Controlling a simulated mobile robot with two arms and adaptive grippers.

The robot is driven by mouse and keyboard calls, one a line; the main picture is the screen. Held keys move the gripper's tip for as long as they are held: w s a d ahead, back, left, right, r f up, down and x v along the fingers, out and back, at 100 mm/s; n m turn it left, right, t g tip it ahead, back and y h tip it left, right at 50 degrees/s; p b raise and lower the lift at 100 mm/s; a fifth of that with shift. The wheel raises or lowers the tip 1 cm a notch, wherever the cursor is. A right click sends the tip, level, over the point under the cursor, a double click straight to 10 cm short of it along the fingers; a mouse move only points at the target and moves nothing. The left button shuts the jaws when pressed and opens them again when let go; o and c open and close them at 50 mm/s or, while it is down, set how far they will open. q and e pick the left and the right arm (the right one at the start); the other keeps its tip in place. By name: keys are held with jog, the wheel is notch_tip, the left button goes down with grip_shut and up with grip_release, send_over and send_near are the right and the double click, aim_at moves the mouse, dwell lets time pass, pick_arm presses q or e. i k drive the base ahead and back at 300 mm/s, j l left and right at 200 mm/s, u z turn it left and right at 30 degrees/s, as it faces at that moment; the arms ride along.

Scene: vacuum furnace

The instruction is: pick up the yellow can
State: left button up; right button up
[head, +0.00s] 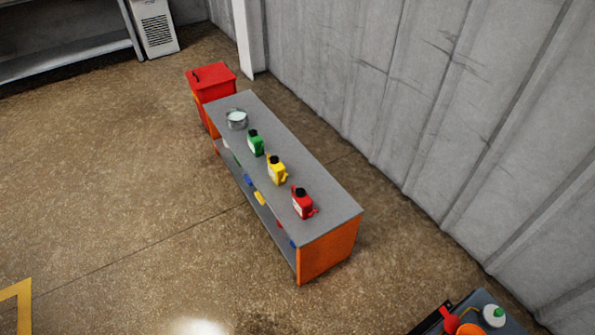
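The yellow can (277,171) stands upright on the grey top of a long bench (330,213) with orange ends. It has a black cap and a pale label. A green can (256,143) stands on one side of it, farther back, and a red can (303,204) on the other side, nearer the front end. Neither of my grippers shows in the head view.
A metal pot (237,119) stands at the bench's far end, and a red bin (211,85) is behind it. Small coloured items lie on the lower shelf. A grey wall (400,90) runs along the right. A cart (487,301) with items is at bottom right. The floor left of the bench is clear.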

aim_at(276, 170)
jog(key=i+j+z, duration=0.15)
jog(key=j+z, duration=0.15)
jog(key=i+j+z, duration=0.1)
jog(key=j+z, duration=0.5)
jog(key=i+j+z, duration=0.25)
jog(key=j, duration=1.3)
jog(key=k+j+z, duration=0.1)
jog(key=j+z, duration=0.2)
jog(key=j, duration=1.2)
